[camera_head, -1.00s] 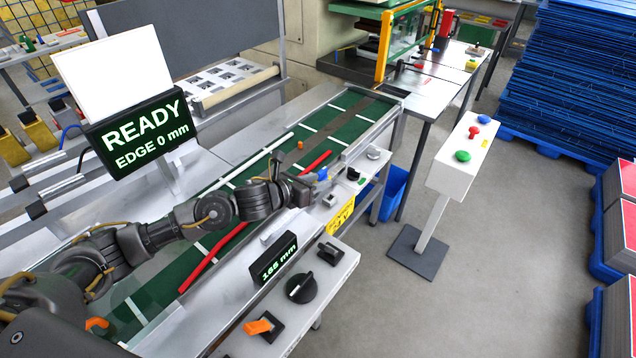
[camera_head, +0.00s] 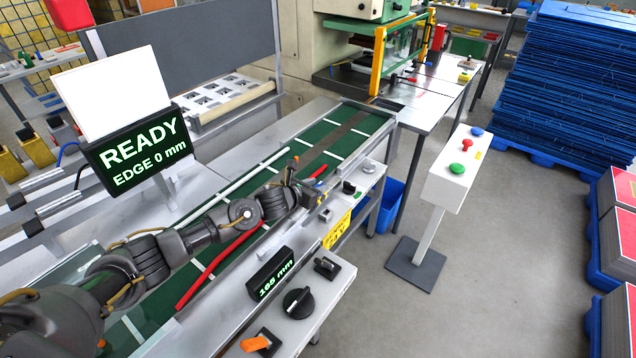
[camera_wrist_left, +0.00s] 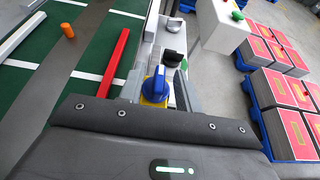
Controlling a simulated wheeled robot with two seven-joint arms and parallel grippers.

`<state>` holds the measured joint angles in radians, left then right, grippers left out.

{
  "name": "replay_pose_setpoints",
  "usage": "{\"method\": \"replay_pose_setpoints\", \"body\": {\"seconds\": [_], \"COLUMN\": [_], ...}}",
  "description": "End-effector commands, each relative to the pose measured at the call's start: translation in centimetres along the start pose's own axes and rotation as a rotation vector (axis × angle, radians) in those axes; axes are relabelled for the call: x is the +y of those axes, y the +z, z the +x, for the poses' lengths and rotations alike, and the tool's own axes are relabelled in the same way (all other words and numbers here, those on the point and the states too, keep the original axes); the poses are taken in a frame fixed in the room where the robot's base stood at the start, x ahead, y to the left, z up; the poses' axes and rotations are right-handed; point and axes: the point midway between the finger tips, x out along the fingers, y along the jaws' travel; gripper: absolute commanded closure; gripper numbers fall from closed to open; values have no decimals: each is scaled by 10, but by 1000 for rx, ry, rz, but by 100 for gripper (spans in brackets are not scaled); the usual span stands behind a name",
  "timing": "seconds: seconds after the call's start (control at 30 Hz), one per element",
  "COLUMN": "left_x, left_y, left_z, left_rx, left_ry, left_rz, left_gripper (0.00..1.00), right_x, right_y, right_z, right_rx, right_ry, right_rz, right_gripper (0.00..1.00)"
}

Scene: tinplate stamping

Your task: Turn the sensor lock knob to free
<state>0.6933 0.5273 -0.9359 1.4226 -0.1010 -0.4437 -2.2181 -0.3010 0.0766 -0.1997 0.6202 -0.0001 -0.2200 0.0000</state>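A blue knob (camera_wrist_left: 155,86) on a yellow base shows in the left wrist view, at the conveyor's side rail. I take it for the sensor lock knob. My left gripper (camera_wrist_left: 160,92) is open over it, with one finger on each side of the knob. I cannot tell whether either finger touches it. In the head view my left gripper (camera_head: 312,197) is at the near rail of the conveyor and largely hides the knob. My right gripper is not in view.
The green conveyor (camera_head: 322,130) carries a long red strip (camera_head: 215,270). Along the near rail are a 165 mm display (camera_head: 272,274), a black dial (camera_head: 298,302) and an orange lever (camera_head: 256,344).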

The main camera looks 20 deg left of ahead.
Motion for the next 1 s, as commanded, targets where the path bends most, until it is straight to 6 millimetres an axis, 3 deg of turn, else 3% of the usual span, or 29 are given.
{"method": "replay_pose_setpoints", "body": {"seconds": [0.2, 0.47, 0.77, 1.0], "left_x": [0, -1, 0, -1], "left_y": [0, 0, 0, -1], "left_z": [13, 14, 14, 14], "left_rx": [1, 0, 0, 0], "left_ry": [0, -1, -1, 6], "left_rz": [1, 1, 0, -3], "left_gripper": [66, 66, 100, 100], "right_x": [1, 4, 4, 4], "right_y": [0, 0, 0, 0], "right_z": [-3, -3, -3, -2], "right_rx": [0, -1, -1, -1], "right_ry": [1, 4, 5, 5], "right_rz": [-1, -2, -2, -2], "right_gripper": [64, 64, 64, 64]}}
